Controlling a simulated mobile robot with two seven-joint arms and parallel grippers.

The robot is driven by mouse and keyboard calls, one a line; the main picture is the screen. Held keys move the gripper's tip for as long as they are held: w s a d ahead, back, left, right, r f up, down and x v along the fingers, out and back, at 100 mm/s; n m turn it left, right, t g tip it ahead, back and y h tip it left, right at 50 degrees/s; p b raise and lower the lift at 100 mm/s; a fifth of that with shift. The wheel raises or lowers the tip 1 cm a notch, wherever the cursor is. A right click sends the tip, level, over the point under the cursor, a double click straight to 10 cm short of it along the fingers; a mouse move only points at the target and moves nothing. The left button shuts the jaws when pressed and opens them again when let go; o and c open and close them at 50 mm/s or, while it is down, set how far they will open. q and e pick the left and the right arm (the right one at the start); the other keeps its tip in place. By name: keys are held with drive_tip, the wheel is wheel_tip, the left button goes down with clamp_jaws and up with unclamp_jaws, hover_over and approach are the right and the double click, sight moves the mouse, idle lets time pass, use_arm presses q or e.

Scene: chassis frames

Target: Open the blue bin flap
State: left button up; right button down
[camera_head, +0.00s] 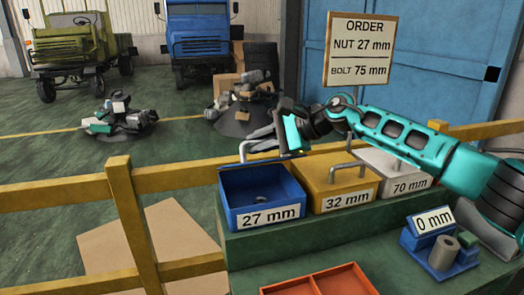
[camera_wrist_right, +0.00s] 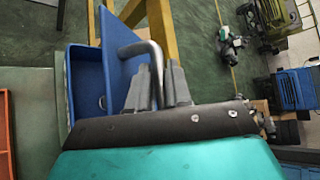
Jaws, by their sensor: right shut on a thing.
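The blue bin (camera_head: 262,213), labelled 27 mm, stands at the left end of the green bench. Its flap is raised at the back, and the inside shows with a small dark thing in it. In the right wrist view the blue flap (camera_wrist_right: 119,57) stands up beside the open bin (camera_wrist_right: 86,75). Its bent grey handle (camera_wrist_right: 155,62) is between the fingers of my right gripper (camera_wrist_right: 158,85). My right gripper also shows in the head view (camera_head: 258,143), behind the bin's top, shut on the handle. My left gripper is not in view.
A yellow bin (camera_head: 335,180) labelled 32 mm and a white bin (camera_head: 395,170) labelled 70 mm, both with handles, stand to the right. A blue fixture (camera_head: 440,262) and an orange tray (camera_head: 320,285) are in front. A yellow rail (camera_head: 60,197) runs behind the bins.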

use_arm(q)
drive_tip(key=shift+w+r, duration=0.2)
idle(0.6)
